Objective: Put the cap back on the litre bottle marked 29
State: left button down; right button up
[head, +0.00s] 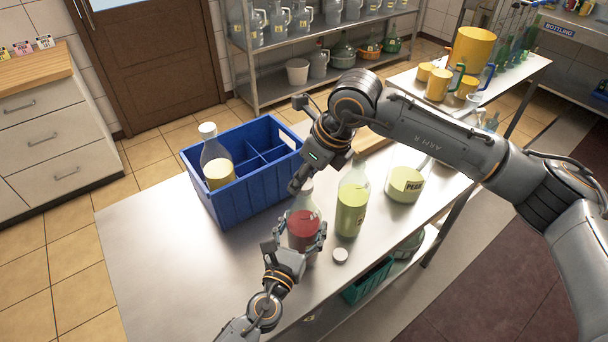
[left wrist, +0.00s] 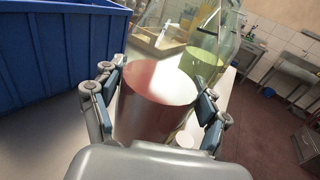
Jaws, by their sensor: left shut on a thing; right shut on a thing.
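A bottle of red liquid (head: 304,224) stands upright on the steel table; no number is readable on it. My left gripper (head: 302,248) is shut around its lower body, and the left wrist view shows the red bottle (left wrist: 158,95) between both fingers. My right gripper (head: 297,186) is shut at the top of this bottle. What it grips is hidden by its fingers; I cannot tell whether it is a cap or the neck. A loose white cap (head: 340,254) lies on the table to the right of the red bottle.
A bottle of yellow-green liquid (head: 351,203) stands close to the right, with a wide jar (head: 404,184) beyond it. A blue divided crate (head: 229,200) holds a white-capped bottle (head: 217,165). The table's front left is clear.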

jog(key=m+t+h, duration=0.1)
jog(key=m, duration=0.3)
jog(key=shift+m, duration=0.4)
jog(key=m+h, duration=0.1)
jog(key=m, duration=0.1)
jog(key=m+t+h, duration=0.1)
jog(key=m, duration=0.2)
jog(key=shift+a, duration=0.1)
jog(key=m+h, duration=0.2)
jog(key=m, duration=0.4)
jog(key=m+h, duration=0.1)
jog(key=m, duration=0.3)
jog(key=shift+g+h, duration=0.3)
jog(key=shift+h, duration=0.1)
jog(key=m+g, duration=0.1)
jog(key=m, duration=0.2)
jog(key=m+g+h, duration=0.1)
jog(key=m, duration=0.2)
jog(key=m+g, duration=0.1)
jog(key=m, duration=0.3)
jog(key=shift+m+g+h, duration=0.3)
jog(key=shift+g, duration=0.1)
jog(key=m+g, duration=0.1)
jog(key=m, duration=0.2)
